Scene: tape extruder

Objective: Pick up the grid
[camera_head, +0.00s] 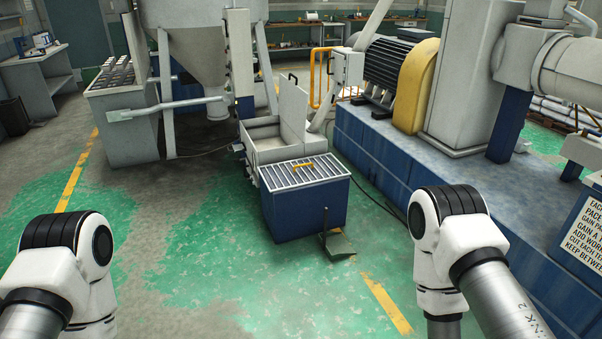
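The grid (290,175) is a light grey metal grate of parallel bars. It lies on top of a blue box (303,212) on the floor, in the middle of the head view. A small yellow bar (302,165), perhaps a handle, shows on its far half. My two arms show at the lower left and lower right, well apart from the grid and nearer to the camera. Both grippers are outside the picture, so their fingers are hidden.
A grey open bin with a raised lid (293,108) stands right behind the blue box. A pedal (337,244) sits at its front right. A large machine on a blue base (372,150) borders the right. The green floor (215,260) in front and left is clear.

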